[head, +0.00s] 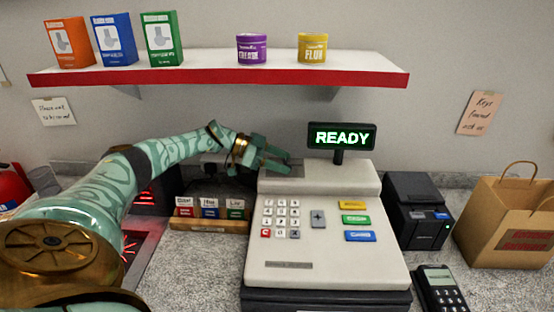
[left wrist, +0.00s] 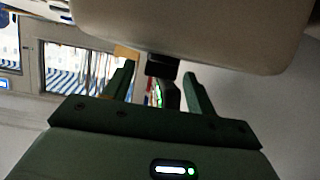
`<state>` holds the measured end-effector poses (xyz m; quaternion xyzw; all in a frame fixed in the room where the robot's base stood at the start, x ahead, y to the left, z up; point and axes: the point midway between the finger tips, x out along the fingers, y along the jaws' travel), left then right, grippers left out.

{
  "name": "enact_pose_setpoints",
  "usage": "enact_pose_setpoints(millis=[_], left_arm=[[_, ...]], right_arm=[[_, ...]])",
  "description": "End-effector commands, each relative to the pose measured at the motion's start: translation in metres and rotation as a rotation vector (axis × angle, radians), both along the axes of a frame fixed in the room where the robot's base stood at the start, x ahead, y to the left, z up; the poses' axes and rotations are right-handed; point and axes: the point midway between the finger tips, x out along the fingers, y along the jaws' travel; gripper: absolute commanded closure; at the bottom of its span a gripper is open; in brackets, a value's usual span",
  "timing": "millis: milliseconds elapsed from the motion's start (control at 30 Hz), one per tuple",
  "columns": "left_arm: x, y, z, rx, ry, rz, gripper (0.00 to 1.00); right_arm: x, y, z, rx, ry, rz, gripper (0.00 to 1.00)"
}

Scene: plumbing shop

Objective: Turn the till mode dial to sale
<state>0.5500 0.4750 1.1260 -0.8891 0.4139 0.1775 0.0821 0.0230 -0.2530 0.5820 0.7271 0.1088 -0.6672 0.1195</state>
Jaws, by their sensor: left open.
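The till (head: 340,262) is a cream cash register on the counter; its beige body also fills the top of the left wrist view (left wrist: 200,30). Its raised display (head: 341,136) reads READY in green. My left gripper (head: 284,161) is open and empty at the till's upper left, left of the display. In the left wrist view, its fingers (left wrist: 160,86) stand apart, with a dark post-like part visible between them. My right gripper is out of view.
A red-edged shelf (head: 215,80) with boxes and tins hangs above. A wooden card holder (head: 209,225) stands left of the till. A black printer (head: 418,211), a card terminal (head: 440,290) and a paper bag (head: 507,225) stand to the right.

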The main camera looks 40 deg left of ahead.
Motion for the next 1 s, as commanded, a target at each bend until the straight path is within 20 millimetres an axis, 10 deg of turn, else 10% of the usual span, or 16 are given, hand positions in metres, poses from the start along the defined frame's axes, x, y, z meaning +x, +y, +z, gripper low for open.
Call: enact_pose_setpoints(millis=[700,1000], left_arm=[[-0.086,0.104,0.054,0.002,0.000,0.003,0.44],[-0.097,0.116,0.062,0.001,0.001,-0.001,0.44]], right_arm=[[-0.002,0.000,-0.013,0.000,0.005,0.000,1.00],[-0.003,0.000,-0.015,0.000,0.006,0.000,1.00]])
